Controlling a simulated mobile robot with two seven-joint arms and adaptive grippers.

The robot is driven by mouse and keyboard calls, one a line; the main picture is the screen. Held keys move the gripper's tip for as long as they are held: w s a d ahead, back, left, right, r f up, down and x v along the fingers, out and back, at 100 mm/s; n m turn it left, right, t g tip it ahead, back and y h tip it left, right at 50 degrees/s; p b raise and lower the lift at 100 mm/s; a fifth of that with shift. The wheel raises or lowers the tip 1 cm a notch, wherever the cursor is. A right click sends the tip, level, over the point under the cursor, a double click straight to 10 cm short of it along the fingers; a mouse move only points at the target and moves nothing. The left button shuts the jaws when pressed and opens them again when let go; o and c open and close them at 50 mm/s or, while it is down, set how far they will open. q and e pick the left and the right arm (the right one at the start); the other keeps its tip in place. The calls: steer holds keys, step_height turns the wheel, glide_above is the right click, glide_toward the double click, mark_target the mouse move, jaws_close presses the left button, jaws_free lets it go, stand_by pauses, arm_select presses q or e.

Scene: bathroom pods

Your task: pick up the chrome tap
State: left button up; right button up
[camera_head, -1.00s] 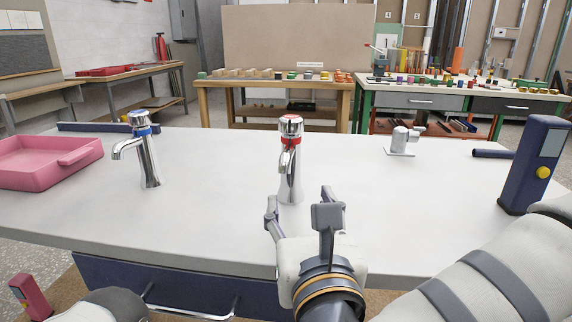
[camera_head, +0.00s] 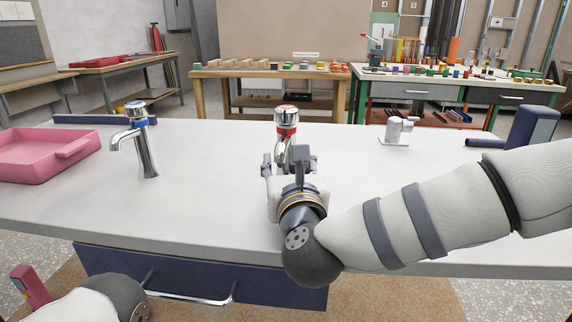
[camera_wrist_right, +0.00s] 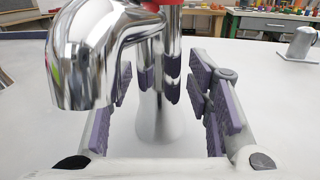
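Two chrome taps stand upright on the white worktop (camera_head: 200,210). One chrome tap with a red ring (camera_head: 287,118) is near the middle; the other, with a blue ring (camera_head: 146,150), is to its left. My right gripper (camera_head: 287,163) is at the red-ringed tap and hides its lower part in the head view. In the right wrist view, my right gripper (camera_wrist_right: 162,85) is open, with its padded fingers on either side of the tap's column (camera_wrist_right: 158,105). A gap shows beside the right finger. The spout hangs over the left finger.
A pink tray (camera_head: 40,155) lies at the left of the worktop. A small grey-white fixture (camera_head: 397,130) stands to the right, and a dark blue device (camera_head: 530,128) sits at the far right, partly behind my arm. The worktop between the taps is clear.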

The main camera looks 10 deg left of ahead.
mark_target(285, 121)
jaws_close()
steer(key=shift+r, duration=0.25)
step_height(285, 121, up, 2)
steer(key=shift+w+r, duration=0.1)
steer(key=shift+r, duration=0.05)
steer(key=s+r, duration=0.1)
steer(key=r, duration=0.1)
steer(key=s+r, duration=0.1)
steer(key=s+r+p, duration=0.1)
steer(key=s+r, duration=0.1)
steer(key=shift+s+d+r, duration=0.1)
steer(key=shift+d+r, duration=0.1)
steer(key=shift+r, duration=0.1)
arm_select(q)
steer(key=shift+v, duration=0.8)
arm_select(e)
steer(key=s+d+r, duration=0.1)
steer(key=s+r, duration=0.3)
steer(key=s, duration=0.6)
steer(key=shift+r, duration=0.35)
